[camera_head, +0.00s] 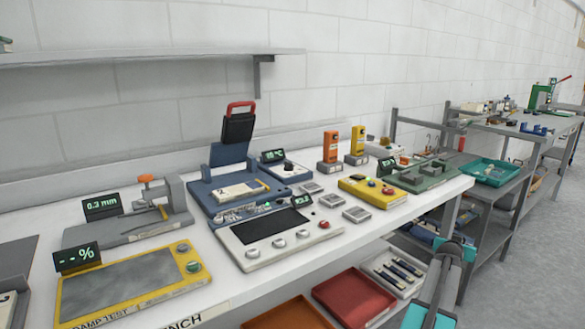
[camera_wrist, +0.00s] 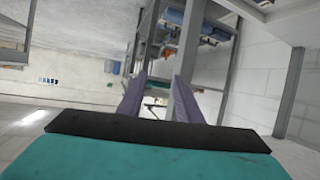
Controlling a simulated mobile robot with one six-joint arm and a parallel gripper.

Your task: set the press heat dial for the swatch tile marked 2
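The blue press (camera_head: 232,180) stands open on the bench, its lid raised with a red handle (camera_head: 240,105) on top. A pale card (camera_head: 240,191) lies on its bed.
A white panel (camera_head: 262,253) with knobs stands in front of the press. A yellow damp tester (camera_head: 185,248) and a grey thickness gauge (camera_head: 135,225) are at left. A shelf (camera_head: 150,56) hangs above.

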